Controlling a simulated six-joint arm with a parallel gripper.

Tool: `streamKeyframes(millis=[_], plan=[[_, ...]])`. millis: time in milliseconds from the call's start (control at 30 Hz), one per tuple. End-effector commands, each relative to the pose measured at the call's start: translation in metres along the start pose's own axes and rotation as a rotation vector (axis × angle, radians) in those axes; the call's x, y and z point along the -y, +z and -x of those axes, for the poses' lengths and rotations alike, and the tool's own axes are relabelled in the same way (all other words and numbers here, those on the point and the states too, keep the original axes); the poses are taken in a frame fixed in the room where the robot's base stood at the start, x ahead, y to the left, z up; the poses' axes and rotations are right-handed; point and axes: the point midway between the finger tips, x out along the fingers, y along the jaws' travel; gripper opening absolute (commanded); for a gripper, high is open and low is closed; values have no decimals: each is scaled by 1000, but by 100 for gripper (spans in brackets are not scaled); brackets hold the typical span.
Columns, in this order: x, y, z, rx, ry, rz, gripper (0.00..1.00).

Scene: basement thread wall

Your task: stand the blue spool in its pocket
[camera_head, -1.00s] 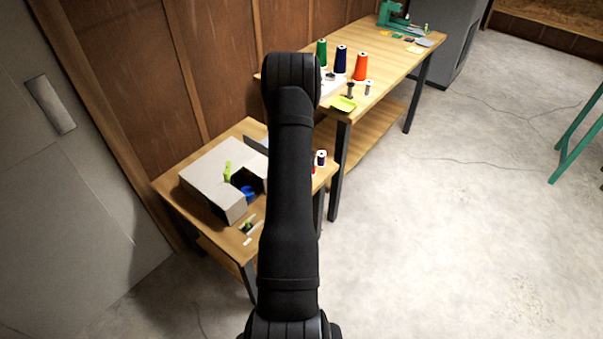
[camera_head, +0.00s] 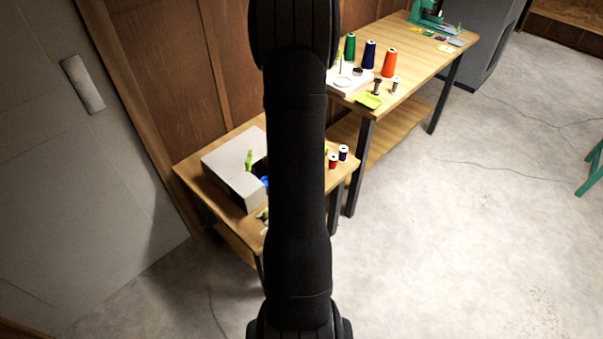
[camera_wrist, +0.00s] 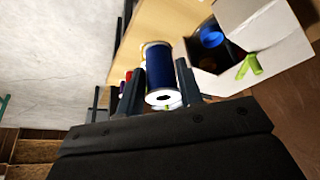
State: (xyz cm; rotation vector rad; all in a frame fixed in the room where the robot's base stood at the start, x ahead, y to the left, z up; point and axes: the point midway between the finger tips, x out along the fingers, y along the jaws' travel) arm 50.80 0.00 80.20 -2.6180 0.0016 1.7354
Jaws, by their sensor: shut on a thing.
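In the wrist view, the blue spool (camera_wrist: 160,72) with white ends is between the two dark fingers of my gripper (camera_wrist: 159,82), which is shut on it. One white end with its centre hole faces the camera. In the head view, my arm hides the gripper and the held spool. I cannot make out which pocket is the spool's. A white tray (camera_head: 352,84) on the far table has a round dark-rimmed part on it, partly hidden by my arm.
A pale box (camera_head: 228,170) with a lime clip (camera_head: 248,160) stands on the near table; a blue thing (camera_wrist: 211,37) is inside it. Tall green, navy and orange cones (camera_head: 389,62) stand on the far table.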

Motion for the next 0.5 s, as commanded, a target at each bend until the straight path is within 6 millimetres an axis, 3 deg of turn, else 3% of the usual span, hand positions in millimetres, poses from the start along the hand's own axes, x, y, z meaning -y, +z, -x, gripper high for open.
streamKeyframes(millis=[267,500], plan=[[20,-22,-23,2,-17,51,20],[50,-51,-55,2,-44,119,20]])
